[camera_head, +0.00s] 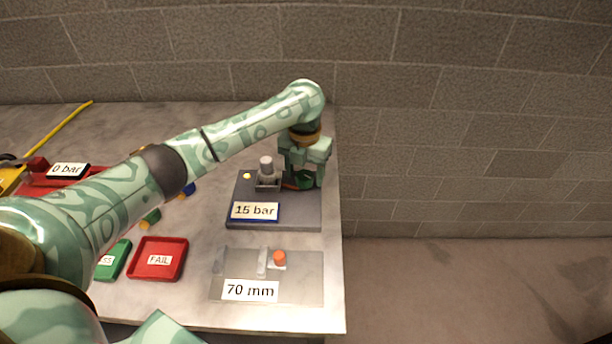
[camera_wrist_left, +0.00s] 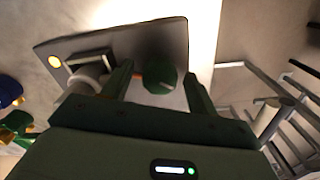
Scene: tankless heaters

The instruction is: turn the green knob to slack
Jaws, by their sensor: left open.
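The green knob (camera_wrist_left: 160,77) is round and dark green, on a grey panel (camera_wrist_left: 178,35) seen in the left wrist view. A small orange mark shows beside its left edge. My left gripper (camera_wrist_left: 158,74) is open, with one finger on each side of the knob; slight gaps show, and contact cannot be told. In the head view my left gripper (camera_head: 304,180) is over the right back part of the grey panel (camera_head: 300,212), which carries a "15 bar" label (camera_head: 255,211). There the gripper mostly hides the knob. My right gripper is not in view.
A grey fitting (camera_head: 266,172) and a yellow button (camera_head: 247,176) are left of the knob. In front lies a "70 mm" plate (camera_head: 310,272) with an orange-topped part (camera_head: 279,258). A red FAIL tray (camera_head: 172,245) is front left. The table's right edge is close.

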